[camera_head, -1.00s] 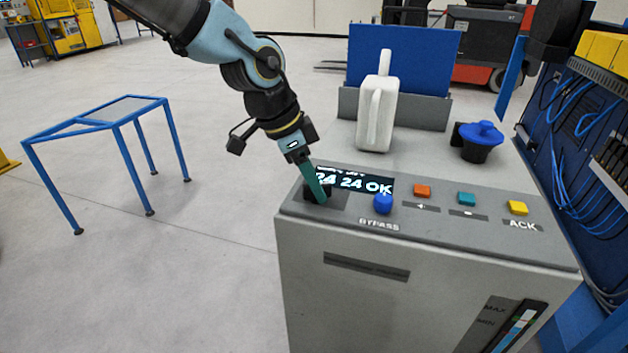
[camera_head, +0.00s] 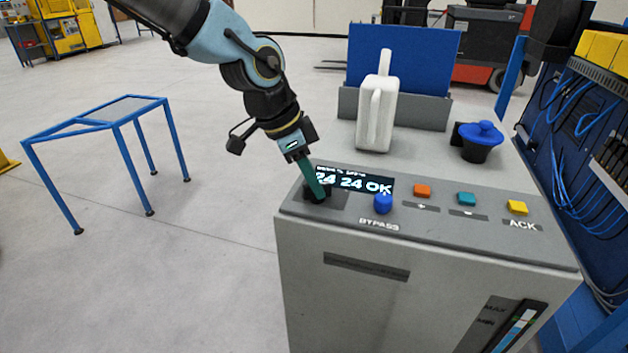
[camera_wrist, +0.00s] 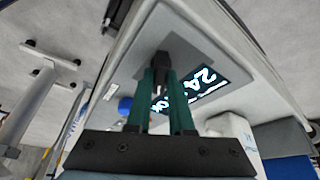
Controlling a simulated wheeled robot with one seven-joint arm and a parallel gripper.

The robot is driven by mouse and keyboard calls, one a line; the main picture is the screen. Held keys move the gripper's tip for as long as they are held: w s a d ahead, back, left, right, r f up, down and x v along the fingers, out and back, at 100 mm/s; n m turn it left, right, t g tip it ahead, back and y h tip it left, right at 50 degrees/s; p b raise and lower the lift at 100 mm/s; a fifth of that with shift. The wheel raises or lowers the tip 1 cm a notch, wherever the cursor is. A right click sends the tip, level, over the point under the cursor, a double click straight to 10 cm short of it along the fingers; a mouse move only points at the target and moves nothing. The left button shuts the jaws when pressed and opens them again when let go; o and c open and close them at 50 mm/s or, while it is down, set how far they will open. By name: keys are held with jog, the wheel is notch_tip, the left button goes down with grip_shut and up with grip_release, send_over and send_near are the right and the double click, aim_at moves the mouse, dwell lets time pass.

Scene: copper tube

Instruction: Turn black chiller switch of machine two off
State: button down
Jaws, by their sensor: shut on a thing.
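The black chiller switch (camera_head: 318,194) is at the left end of the grey machine's top panel, largely hidden by my fingers in the head view. In the wrist view the black switch (camera_wrist: 162,62) shows between and just beyond the green fingertips. My gripper (camera_head: 316,188) points down onto it from above, and its two green fingers (camera_wrist: 164,85) are shut on the switch. The display (camera_head: 352,181) beside it is lit and reads "24 24 OK".
Orange (camera_head: 423,190), teal (camera_head: 466,198) and yellow (camera_head: 517,207) buttons follow. A white jug (camera_head: 377,115) and a blue-topped cap (camera_head: 481,138) stand behind. A blue table frame (camera_head: 95,118) is at left.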

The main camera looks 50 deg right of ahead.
jog(key=shift+n+b, duration=0.3)
jog(key=n+b, duration=0.1)
jog(key=n+t+h+b, duration=0.1)
jog(key=shift+s+f+n+b, duration=0.15)
jog(key=shift+f+n+b, duration=0.05)
jog(key=shift+n+b, duration=0.1)
jog(key=n+t+b, duration=0.1)
jog(key=n+b, duration=0.2)
jog(key=b, duration=0.1)
jog(key=shift+s+f+n+b, duration=0.1)
jog(key=shift+n+b, duration=0.2)
jog(key=shift+b, duration=0.1)
jog(key=n+t+b, duration=0.1)
jog(key=n+b, duration=0.2)
jog(key=b, duration=0.2)
jog(key=shift+s+n+t, duration=0.1)
jog(key=shift+n+t, duration=0.3)
jog(key=shift+r+n+t+b, duration=0.3)
jog(key=shift+n+b, duration=0.4)
jog(key=shift+b, duration=0.25)
jog(key=c, duration=0.8)
grip_release()
